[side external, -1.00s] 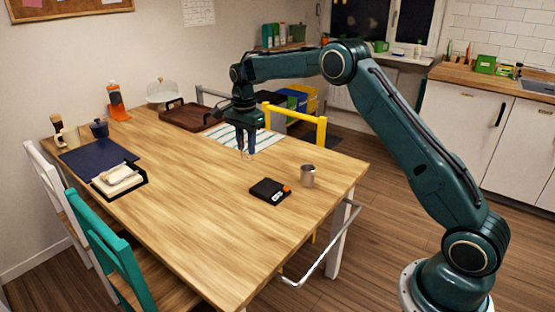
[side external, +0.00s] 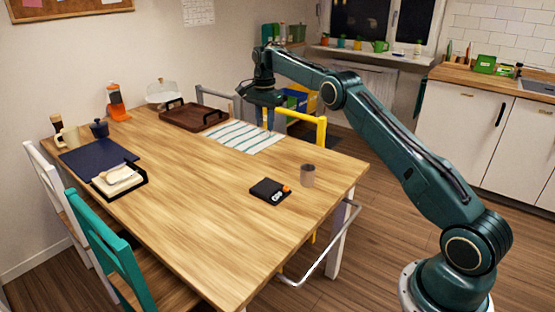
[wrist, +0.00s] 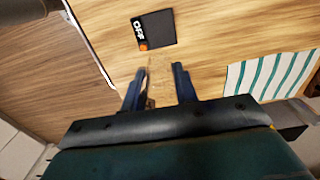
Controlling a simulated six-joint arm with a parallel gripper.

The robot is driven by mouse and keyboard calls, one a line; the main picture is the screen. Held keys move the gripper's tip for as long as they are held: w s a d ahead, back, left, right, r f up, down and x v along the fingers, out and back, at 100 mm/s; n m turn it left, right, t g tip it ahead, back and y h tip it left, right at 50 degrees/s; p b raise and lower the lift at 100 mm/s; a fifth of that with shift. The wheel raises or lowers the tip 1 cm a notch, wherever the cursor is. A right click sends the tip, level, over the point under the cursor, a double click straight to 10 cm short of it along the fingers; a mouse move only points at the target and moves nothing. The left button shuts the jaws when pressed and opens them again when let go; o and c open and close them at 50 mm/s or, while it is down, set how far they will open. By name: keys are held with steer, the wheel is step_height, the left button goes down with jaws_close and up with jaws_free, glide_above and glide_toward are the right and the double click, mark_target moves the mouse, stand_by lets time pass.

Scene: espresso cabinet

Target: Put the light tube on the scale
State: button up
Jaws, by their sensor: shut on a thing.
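The light tube (wrist: 158,78) is a pale, see-through piece between my fingertips in the wrist view; its outline is faint against the wood. My gripper (wrist: 159,88) is shut on it. In the side external view my gripper (side external: 268,120) is raised near the table's far edge, by the striped cloth; the tube is too faint to make out there. The scale (side external: 268,190) is a flat black square with an orange knob, lying near the table's right side. In the wrist view the scale (wrist: 160,27) is beyond my fingers, its display reading OFF, with nothing on it.
A striped cloth (side external: 240,137), a brown tray (side external: 194,116) and a dark blue mat (side external: 90,160) lie on the table (side external: 200,200). A yellow chair (side external: 318,130) stands at the far edge. The table's middle is clear.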

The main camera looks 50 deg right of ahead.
steer(key=shift+f, duration=0.1)
glide_above(267, 186)
step_height(267, 186, down, 20)
steer(key=shift+a+r, duration=0.15)
stand_by(1.0)
steer(key=o, duration=1)
steer(key=shift+r, duration=6)
